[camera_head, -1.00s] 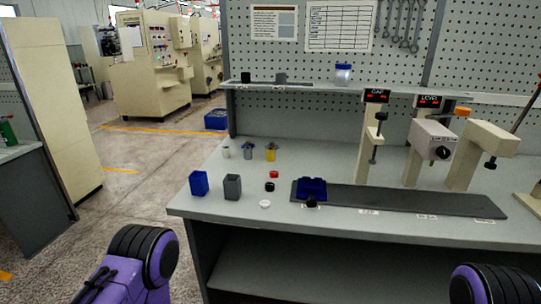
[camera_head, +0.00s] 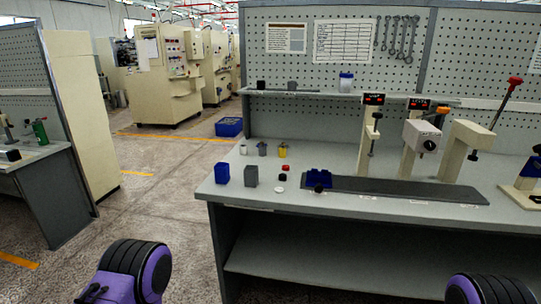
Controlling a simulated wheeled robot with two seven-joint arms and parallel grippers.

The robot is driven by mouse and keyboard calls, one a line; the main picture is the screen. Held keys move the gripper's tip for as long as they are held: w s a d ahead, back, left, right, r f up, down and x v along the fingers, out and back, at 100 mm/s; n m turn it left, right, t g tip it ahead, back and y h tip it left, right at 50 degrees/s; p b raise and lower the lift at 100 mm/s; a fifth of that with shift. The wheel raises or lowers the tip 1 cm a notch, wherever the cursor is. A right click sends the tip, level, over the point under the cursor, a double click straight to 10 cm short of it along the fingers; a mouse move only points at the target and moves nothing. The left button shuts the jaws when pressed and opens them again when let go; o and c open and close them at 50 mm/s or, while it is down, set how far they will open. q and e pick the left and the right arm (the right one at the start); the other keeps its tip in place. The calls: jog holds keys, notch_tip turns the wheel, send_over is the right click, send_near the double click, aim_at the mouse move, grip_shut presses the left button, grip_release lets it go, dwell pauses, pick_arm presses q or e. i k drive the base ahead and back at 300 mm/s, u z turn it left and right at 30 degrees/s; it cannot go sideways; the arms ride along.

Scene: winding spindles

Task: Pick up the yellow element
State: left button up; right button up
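The yellow element (camera_head: 282,151) stands upright on the grey workbench (camera_head: 240,185), at the right end of a short row near the bench's left side. A grey element (camera_head: 262,149) and a small white element (camera_head: 243,149) stand to its left. Purple and black parts of my two arms show at the bottom left and bottom right, well apart from the yellow element. Neither gripper's fingers are in view.
A blue cup (camera_head: 222,173) and a grey cup (camera_head: 251,176) stand near the front left edge. Small red (camera_head: 283,177), black and white caps lie nearby. A blue block (camera_head: 318,178) sits on a dark strip (camera_head: 400,189). Machines stand at the right. Floor is clear at left.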

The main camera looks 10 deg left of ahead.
aim_at(282, 149)
jog(key=u, duration=1.7)
jog(key=i, duration=1.5)
jog(key=z, duration=1.6)
